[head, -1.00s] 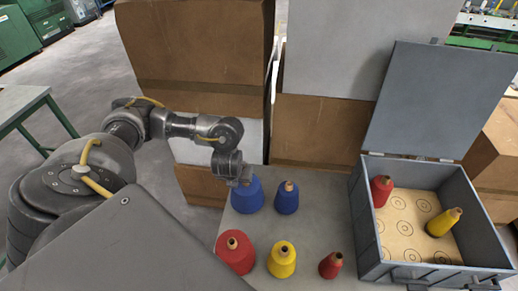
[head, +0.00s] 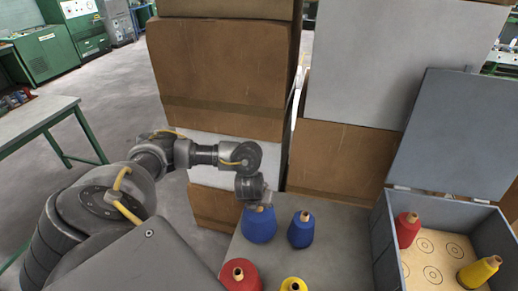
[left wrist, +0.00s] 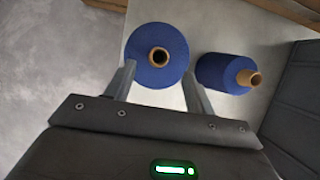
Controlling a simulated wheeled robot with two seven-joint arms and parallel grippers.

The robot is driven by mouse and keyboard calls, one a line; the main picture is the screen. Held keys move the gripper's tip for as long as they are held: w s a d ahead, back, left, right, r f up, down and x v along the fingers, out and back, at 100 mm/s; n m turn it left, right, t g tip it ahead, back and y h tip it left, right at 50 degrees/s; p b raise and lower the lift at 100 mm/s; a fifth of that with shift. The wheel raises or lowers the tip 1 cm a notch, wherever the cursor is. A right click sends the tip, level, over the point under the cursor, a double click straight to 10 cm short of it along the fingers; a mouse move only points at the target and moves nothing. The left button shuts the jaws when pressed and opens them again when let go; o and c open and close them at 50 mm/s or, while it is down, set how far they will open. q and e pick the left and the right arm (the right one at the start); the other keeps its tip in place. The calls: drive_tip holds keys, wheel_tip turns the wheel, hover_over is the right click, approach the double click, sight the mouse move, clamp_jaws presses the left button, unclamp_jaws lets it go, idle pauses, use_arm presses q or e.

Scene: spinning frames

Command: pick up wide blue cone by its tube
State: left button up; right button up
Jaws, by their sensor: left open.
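The wide blue cone (head: 258,226) stands upright at the back left of the grey table. Its brown tube top (left wrist: 158,57) shows in the left wrist view. My left gripper (left wrist: 156,75) is open and empty, pointing down over this cone. In the left wrist view its two fingers lie on either side of the cone's near part, with the tube slightly beyond the fingertips. I cannot tell the exact height gap. My right gripper is not in view.
A narrower blue cone (head: 300,232) stands just right of the wide one. Red (head: 240,276) and yellow (head: 293,284) cones stand nearer. Cardboard boxes (head: 222,75) stand behind the table.

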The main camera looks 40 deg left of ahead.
sight(259, 218)
use_arm(q)
drive_tip(key=b+x, duration=0.1)
drive_tip(key=x, duration=0.4)
drive_tip(key=shift+a, duration=0.2)
drive_tip(key=shift+r, duration=0.1)
clamp_jaws()
idle(1.0)
drive_tip(key=shift+w+r, duration=0.1)
drive_tip(key=shift+w, duration=0.05)
